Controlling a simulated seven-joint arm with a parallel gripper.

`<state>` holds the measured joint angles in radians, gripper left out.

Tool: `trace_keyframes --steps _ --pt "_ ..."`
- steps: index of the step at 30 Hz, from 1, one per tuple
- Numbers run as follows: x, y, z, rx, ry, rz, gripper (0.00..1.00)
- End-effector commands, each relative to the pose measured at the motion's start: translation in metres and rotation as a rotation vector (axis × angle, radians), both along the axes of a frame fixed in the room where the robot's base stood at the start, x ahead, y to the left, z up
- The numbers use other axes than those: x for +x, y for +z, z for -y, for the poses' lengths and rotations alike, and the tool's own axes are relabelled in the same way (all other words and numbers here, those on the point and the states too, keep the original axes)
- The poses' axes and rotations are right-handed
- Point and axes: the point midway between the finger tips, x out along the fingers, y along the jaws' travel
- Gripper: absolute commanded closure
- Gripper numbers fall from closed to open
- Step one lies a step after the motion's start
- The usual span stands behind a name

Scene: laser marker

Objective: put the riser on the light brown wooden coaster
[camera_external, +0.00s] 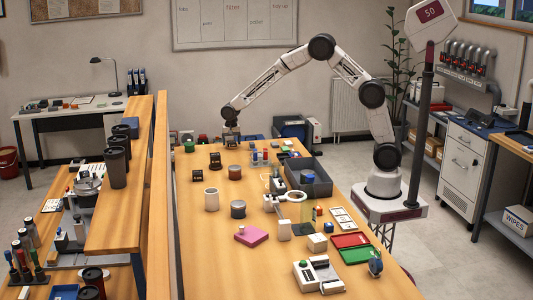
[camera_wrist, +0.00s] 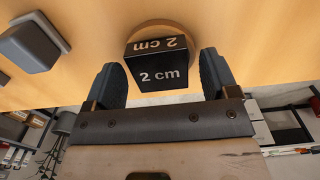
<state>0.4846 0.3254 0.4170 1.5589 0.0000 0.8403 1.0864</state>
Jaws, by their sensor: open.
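The riser is a black block marked "2 cm" (camera_wrist: 158,68) in the wrist view. It sits over a round light brown wooden coaster (camera_wrist: 150,24), whose rim shows beyond it. The riser hides the rest of the coaster, and I cannot tell for sure whether they touch all round. My gripper (camera_external: 231,141) is low at the far end of the table in the external view. Its two dark fingers are open, one on each side of the riser, with a visible gap on both sides. In the external view the gripper mostly hides the riser and coaster.
In the external view, two small black things (camera_external: 215,161) stand nearer on the table. A grey bin (camera_external: 309,179) is to the right. The table's far edge is close.

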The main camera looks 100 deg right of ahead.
Motion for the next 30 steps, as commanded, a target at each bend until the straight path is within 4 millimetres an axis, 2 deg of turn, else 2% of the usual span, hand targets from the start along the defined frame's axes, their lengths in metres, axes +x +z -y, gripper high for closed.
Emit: trace_keyframes --steps 8,24,30 --pt "0.000 0.014 0.000 0.000 0.000 0.000 0.20" --pt "0.000 0.094 0.000 -0.001 0.000 0.002 0.20" --pt "0.000 0.114 0.000 0.000 0.000 0.000 0.20"
